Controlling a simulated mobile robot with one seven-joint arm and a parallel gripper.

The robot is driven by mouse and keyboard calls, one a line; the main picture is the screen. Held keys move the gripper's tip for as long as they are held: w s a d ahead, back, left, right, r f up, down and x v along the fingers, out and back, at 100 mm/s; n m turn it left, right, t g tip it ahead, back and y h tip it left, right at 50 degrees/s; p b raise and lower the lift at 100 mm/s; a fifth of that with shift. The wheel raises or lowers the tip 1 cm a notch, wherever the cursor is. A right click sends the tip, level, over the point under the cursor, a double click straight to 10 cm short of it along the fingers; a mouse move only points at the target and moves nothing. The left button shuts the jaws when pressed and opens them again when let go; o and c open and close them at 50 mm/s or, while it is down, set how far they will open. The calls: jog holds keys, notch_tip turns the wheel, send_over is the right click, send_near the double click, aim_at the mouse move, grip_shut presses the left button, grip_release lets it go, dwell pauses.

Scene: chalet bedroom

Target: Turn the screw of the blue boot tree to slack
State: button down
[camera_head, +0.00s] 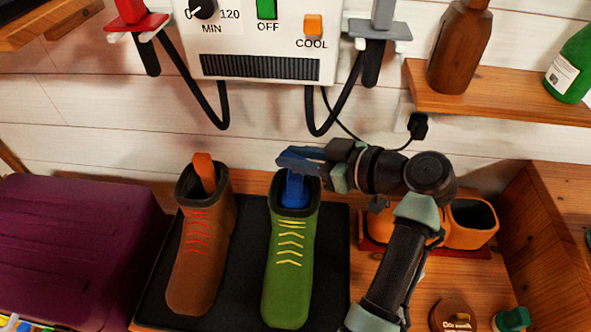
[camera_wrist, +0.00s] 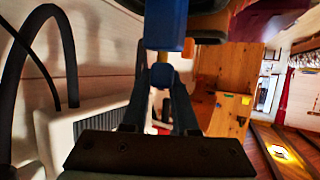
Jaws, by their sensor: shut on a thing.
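The blue boot tree (camera_head: 297,190) stands in the green boot (camera_head: 289,255), its upper part showing above the boot's opening. My gripper (camera_head: 292,158) reaches in from the right, level, right over the top of the blue boot tree. In the wrist view its two fingers (camera_wrist: 161,84) are shut on the blue screw knob (camera_wrist: 161,73). The blue body of the boot tree (camera_wrist: 166,24) shows beyond the knob, with a short pale shaft between them. The fingers hide most of the knob in the head view. The screw's turned angle cannot be told.
A brown boot (camera_head: 201,255) with an orange boot tree (camera_head: 203,170) stands to the left on the same black mat (camera_head: 232,300). A dryer box (camera_head: 260,40) with hanging black hoses (camera_head: 222,105) is on the wall behind. An orange container (camera_head: 470,236) stands right, behind my arm.

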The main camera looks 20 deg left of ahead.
jog(key=n+g+b, duration=0.2)
jog(key=g+b, duration=0.1)
jog(key=shift+f+n, duration=0.3)
jog(key=shift+n, duration=0.1)
jog(key=n+g+b, duration=0.2)
jog(key=g+b, duration=0.1)
jog(key=shift+r+n, duration=0.15)
jog(key=shift+n, duration=0.25)
jog(key=shift+g+b, duration=0.3)
jog(key=shift+g, duration=0.2)
jog(key=c, duration=0.7)
grip_release()
jog(key=shift+r, duration=0.1)
